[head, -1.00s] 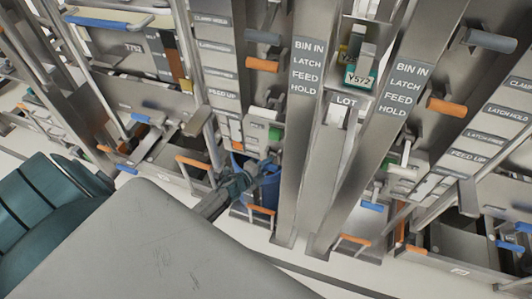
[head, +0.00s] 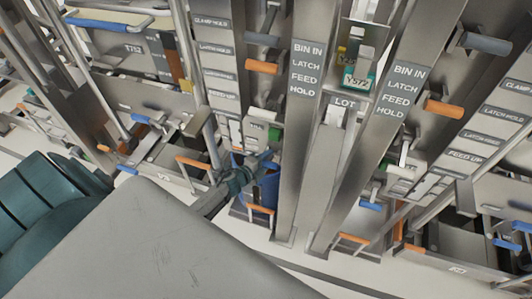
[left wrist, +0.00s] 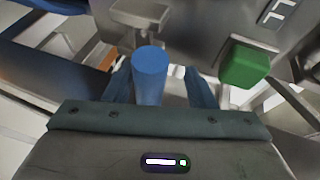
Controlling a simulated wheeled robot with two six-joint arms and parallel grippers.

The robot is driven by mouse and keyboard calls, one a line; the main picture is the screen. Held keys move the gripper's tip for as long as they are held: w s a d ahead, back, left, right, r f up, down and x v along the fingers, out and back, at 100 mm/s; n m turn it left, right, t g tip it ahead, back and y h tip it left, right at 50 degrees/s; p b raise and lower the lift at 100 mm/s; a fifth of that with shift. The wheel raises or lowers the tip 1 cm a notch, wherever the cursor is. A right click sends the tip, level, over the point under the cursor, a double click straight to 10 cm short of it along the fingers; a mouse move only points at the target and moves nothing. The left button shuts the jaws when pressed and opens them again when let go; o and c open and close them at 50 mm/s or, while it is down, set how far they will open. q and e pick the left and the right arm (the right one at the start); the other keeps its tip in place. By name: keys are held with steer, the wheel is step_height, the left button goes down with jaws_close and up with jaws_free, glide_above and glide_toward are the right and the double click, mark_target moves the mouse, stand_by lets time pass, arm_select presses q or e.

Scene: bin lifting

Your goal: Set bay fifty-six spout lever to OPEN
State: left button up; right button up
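My left gripper (head: 252,168) reaches in from the lower left of the head view, low at the front of a grey bay. In the left wrist view its two blue-grey fingers (left wrist: 160,80) stand apart, one on each side of a blue cylindrical handle (left wrist: 150,70). A gap shows between the handle and the right finger, so the gripper is open around it. The handle is mostly hidden in the head view. I cannot read a bay fifty-six or OPEN mark, nor tell whether this handle is the spout lever. My right gripper is not in view.
A green block (left wrist: 244,64) sits right of the handle; it also shows in the head view (head: 274,133). A blue bin (head: 268,188) stands beside my gripper, with an orange handle (head: 260,209) below. Steel posts (head: 300,150) rise to the right.

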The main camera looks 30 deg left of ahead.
arm_select(q)
steer(key=shift+s+f, duration=0.1)
steer(key=shift+f, duration=0.15)
steer(key=shift+s+r, duration=0.1)
steer(key=shift+s, duration=0.4)
steer(key=b+v, duration=0.1)
steer(key=v, duration=0.8)
steer(key=shift+s+r, duration=0.25)
steer(key=shift+s, duration=0.05)
steer(key=shift+a, duration=0.15)
